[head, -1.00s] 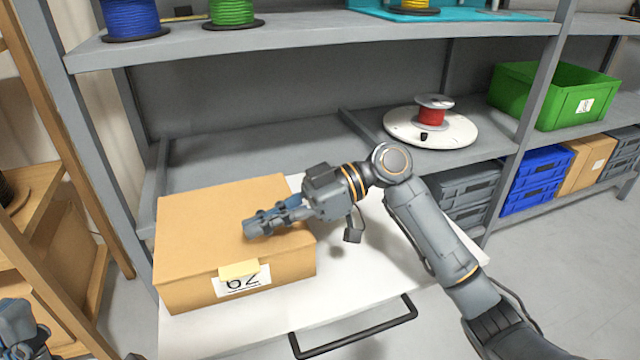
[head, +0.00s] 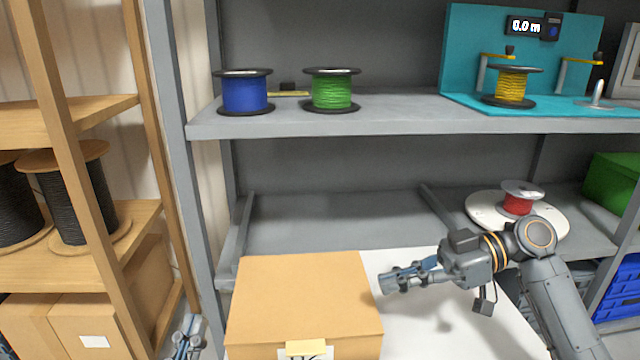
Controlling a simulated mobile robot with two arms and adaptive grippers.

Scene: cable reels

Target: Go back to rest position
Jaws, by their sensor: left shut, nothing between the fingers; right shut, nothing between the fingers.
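My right gripper (head: 384,284) is in the head view, right of the cardboard box (head: 305,290). It is shut and empty, pointing left over the white cart top (head: 440,330). My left gripper (head: 190,325) shows only in part at the bottom edge, left of the box and in front of the shelf post. It is shut with nothing in it. The box is closed, with a label partly cut off by the bottom edge.
A grey shelf (head: 380,115) holds a blue reel (head: 245,92), a green reel (head: 332,90) and a teal stand with a yellow reel (head: 511,87). A red reel (head: 517,205) sits on a white disc below. A wooden rack (head: 70,130) stands at left.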

